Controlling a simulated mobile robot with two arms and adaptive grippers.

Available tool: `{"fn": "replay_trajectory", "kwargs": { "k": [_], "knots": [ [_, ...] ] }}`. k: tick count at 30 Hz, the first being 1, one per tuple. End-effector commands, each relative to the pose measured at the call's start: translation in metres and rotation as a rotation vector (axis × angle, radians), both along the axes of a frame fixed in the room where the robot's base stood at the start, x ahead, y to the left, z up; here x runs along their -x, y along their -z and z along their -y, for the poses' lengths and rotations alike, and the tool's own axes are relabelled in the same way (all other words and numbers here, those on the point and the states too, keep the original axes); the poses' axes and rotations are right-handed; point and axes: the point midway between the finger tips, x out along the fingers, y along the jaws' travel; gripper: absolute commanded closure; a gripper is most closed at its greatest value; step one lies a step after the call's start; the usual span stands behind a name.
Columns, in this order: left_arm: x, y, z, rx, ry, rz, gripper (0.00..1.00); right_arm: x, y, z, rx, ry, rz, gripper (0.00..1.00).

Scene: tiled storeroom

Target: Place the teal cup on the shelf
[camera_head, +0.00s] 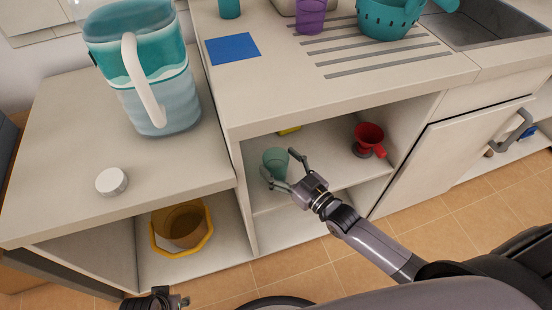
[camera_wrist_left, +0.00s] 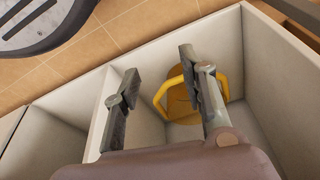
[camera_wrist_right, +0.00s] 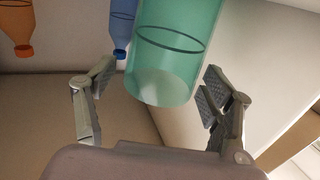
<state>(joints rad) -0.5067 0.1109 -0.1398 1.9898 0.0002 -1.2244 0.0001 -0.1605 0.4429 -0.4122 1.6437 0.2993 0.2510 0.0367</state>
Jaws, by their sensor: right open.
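A translucent teal cup (camera_head: 276,162) stands on the shelf (camera_head: 330,160) inside the open cabinet under the counter. My right gripper (camera_head: 281,168) is open, with its fingers on either side of the cup. In the right wrist view the cup (camera_wrist_right: 175,55) lies between the parted fingertips (camera_wrist_right: 157,78), with gaps on both sides. My left gripper (camera_head: 168,300) is low at the bottom edge of the head view. In the left wrist view its fingers (camera_wrist_left: 158,62) are apart and empty, above a lower compartment. Another teal cup (camera_head: 229,8), partly cut off, stands on the counter.
A red funnel-like item (camera_head: 369,136) is right of the cup on the shelf. The counter holds a large jug (camera_head: 170,95), white lid (camera_head: 112,181), blue mat (camera_head: 233,48), purple cup (camera_head: 311,16) and teal colander (camera_head: 385,18). A yellow-rimmed bucket (camera_head: 182,228) is in the lower left compartment.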

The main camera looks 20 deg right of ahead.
Motion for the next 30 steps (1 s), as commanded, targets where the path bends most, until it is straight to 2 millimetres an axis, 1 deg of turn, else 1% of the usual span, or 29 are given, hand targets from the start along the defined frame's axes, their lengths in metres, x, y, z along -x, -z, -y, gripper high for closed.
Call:
{"fn": "replay_trajectory", "kwargs": {
  "k": [1, 6, 12, 15, 18, 30],
  "knots": [
    [0.0, 0.004, 0.0, 0.0, 0.001, -0.003, 0.61, 0.012, -0.001, 0.004, 0.0, -0.001, -0.003, 0.25],
    [0.003, 0.022, 0.001, 0.0, 0.002, -0.011, 0.61, 0.047, -0.001, 0.02, 0.001, -0.002, -0.004, 0.25],
    [0.007, 0.036, 0.001, 0.0, 0.004, -0.019, 0.61, 0.079, -0.001, 0.035, 0.001, -0.001, -0.002, 0.25],
    [0.008, 0.04, 0.001, 0.0, 0.005, -0.02, 0.61, 0.088, -0.001, 0.039, 0.0, -0.001, -0.001, 0.25],
    [0.008, 0.043, 0.001, 0.0, 0.005, -0.021, 0.61, 0.093, -0.001, 0.042, -0.001, -0.001, 0.002, 0.25],
    [0.008, 0.043, 0.001, 0.0, 0.005, -0.021, 0.61, 0.094, -0.001, 0.042, -0.001, -0.001, 0.002, 0.25]
  ]
}}
